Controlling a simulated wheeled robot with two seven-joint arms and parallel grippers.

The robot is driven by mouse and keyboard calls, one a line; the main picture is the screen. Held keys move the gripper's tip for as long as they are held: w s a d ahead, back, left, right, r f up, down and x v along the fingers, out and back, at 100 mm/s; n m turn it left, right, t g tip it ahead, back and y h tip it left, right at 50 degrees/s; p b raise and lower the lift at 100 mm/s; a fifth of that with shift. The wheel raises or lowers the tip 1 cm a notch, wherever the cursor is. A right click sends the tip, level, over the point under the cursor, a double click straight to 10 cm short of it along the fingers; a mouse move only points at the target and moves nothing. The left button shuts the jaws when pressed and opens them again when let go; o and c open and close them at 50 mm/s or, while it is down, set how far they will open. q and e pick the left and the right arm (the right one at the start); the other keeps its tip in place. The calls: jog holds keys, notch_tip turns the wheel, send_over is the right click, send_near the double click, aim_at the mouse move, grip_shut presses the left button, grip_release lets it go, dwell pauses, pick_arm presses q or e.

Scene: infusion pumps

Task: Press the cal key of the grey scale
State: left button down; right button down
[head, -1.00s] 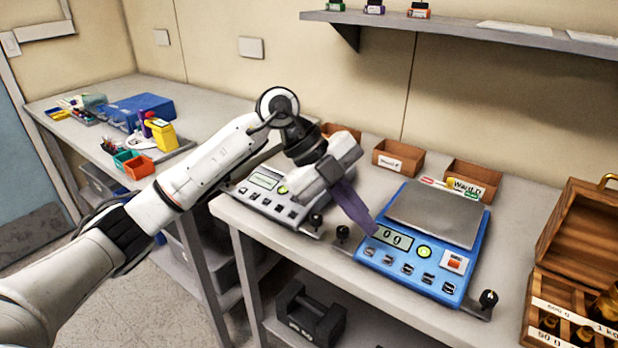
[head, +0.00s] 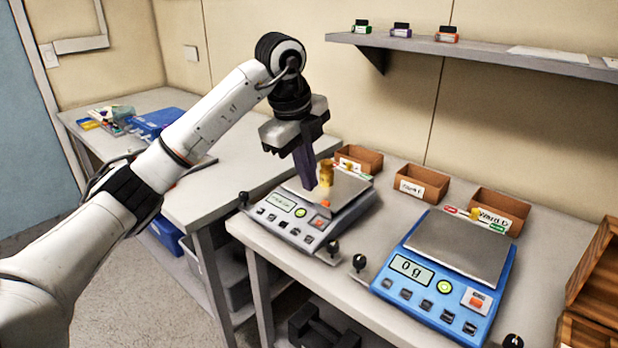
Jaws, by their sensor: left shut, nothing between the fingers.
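The grey scale (head: 290,237) stands on the bench left of the blue scale, with a display, a green round button and a row of dark keys on its front panel. A small brass weight (head: 327,174) stands on its pan (head: 347,187). A pale key with an orange mark (head: 319,222) sits at the panel's right end; its lettering is too small to read. My left gripper (head: 309,187) is shut and empty, with its dark fingers pointing down over the scale's rear left part, behind the keys. Whether the fingertips touch anything cannot be told. My right gripper is not in view.
The blue scale (head: 412,294) reads 0 g and stands to the right. Several open cardboard bins (head: 422,186) line the back. A wooden box (head: 597,275) is at the right edge. A wall shelf (head: 480,52) hangs above. Black knobs (head: 359,262) stand near the front edge.

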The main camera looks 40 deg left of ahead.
aim_at(319, 222)
pick_arm(q)
jog(key=p+x, duration=0.1)
jog(key=x, duration=1)
jog(key=shift+w, duration=0.1)
